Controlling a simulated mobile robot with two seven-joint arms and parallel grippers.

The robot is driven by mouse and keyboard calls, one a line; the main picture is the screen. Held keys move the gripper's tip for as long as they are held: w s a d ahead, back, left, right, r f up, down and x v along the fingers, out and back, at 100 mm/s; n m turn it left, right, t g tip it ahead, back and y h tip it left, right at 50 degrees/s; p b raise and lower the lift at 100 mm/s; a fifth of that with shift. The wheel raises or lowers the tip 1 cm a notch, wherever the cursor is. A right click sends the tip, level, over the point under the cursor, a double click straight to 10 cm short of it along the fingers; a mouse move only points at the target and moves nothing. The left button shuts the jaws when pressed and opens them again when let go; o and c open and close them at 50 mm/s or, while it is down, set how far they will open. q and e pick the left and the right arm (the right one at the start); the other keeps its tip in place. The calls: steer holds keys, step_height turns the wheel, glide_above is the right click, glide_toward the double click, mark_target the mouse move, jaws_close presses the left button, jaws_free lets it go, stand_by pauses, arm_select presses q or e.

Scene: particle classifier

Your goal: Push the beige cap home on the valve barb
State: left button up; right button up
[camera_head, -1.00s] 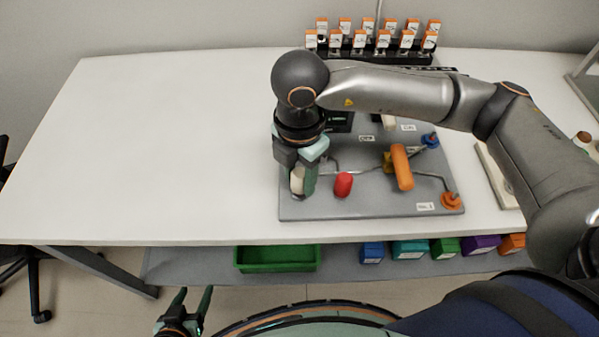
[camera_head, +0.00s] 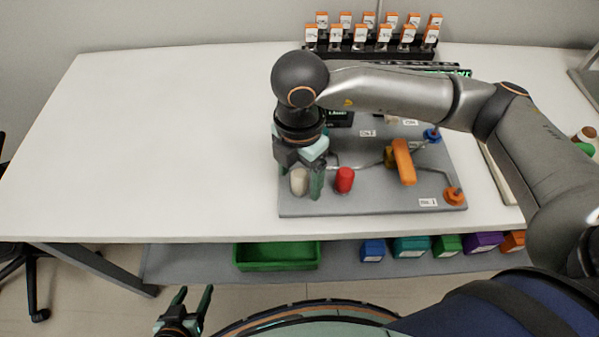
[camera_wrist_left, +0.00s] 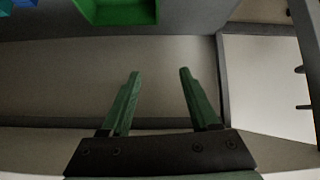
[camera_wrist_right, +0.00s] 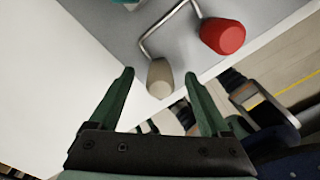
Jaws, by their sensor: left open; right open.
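The beige cap (camera_head: 299,181) stands at the left front of the grey valve board (camera_head: 385,207). In the right wrist view the beige cap (camera_wrist_right: 160,78) is between and just beyond the open fingertips, at the end of a bent metal tube (camera_wrist_right: 165,25). My right gripper (camera_head: 308,188) is open and points down around the cap, with a gap to each finger. The barb under the cap is hidden. My left gripper (camera_head: 192,298) is open and empty, low in front of the table; its fingers (camera_wrist_left: 160,85) also show in the left wrist view.
A red cap (camera_head: 344,180) stands just right of the beige one. An orange valve handle (camera_head: 403,162), a blue fitting (camera_head: 432,135) and an orange fitting (camera_head: 453,196) are further right. A green bin (camera_head: 277,257) sits on the shelf below. The table's left side is clear.

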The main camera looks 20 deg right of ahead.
mark_target(299, 173)
steer(key=shift+r, duration=0.5)
arm_select(q)
steer(key=shift+w+d+r+h+p, duration=0.15)
steer(key=shift+w+d+r+p, duration=0.1)
steer(key=shift+d+r, duration=0.3)
steer(key=shift+w+d+r+h+p, duration=0.2)
steer(key=shift+d+r, duration=0.1)
steer(key=shift+r, duration=0.35)
arm_select(e)
step_height(299, 173, up, 12)
steer(key=shift+f, duration=0.25)
